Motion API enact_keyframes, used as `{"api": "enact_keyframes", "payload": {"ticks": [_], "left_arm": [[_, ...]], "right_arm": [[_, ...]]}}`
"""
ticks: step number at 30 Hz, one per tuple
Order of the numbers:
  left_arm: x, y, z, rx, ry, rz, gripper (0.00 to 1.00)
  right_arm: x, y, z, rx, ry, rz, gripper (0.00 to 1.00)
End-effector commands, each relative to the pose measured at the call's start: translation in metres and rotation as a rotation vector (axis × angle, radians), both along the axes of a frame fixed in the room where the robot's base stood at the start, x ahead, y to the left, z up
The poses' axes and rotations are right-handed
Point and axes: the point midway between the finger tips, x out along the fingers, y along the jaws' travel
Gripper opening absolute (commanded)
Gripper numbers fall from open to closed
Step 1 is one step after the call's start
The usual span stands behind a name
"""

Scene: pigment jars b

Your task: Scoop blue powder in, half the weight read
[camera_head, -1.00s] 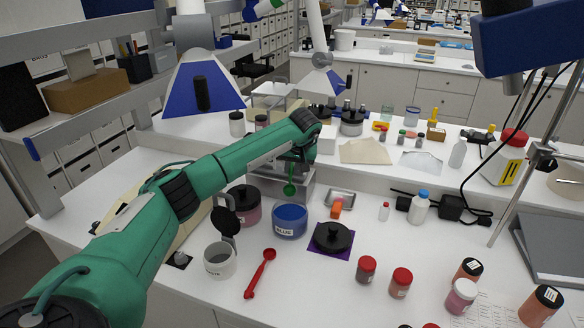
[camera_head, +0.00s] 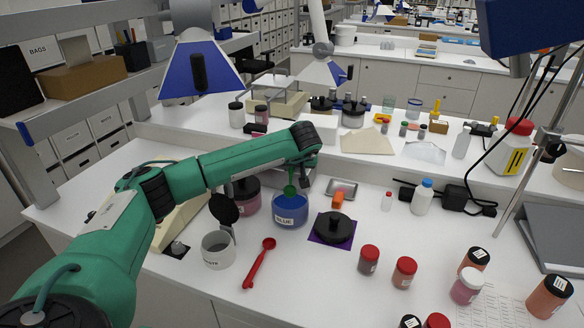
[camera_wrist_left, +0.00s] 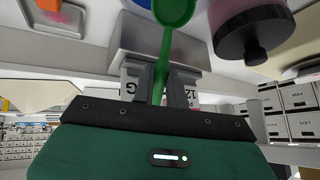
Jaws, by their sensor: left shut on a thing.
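The blue jar (camera_head: 290,222), labelled BLUE, stands lidless at the middle of the bench with blue contents. My left gripper (camera_head: 303,186) is just above and behind it, shut on a green scoop (camera_head: 290,192). The scoop's bowl is at the jar's mouth; I cannot tell whether it holds powder. In the left wrist view my gripper (camera_wrist_left: 163,88) clasps the green handle, and the scoop bowl (camera_wrist_left: 173,10) is cut by the top edge. My right gripper is not in view.
A black lid (camera_head: 338,227) lies on a purple mat (camera_head: 320,239). A red spoon (camera_head: 262,258) lies in front of the blue jar. A pink jar (camera_head: 250,203) stands close behind left. Several red-capped jars (camera_head: 369,262) are at right.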

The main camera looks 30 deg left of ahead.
Motion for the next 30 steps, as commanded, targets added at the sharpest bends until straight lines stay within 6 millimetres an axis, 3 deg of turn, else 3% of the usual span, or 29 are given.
{"api": "enact_keyframes", "payload": {"ticks": [21, 30], "left_arm": [[-0.010, -0.005, -0.051, -0.001, 0.005, 0.000, 0.00], [-0.016, -0.009, -0.060, -0.001, 0.004, 0.000, 0.00]], "right_arm": [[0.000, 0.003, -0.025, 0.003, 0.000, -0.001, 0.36], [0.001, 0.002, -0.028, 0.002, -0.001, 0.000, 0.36]]}}
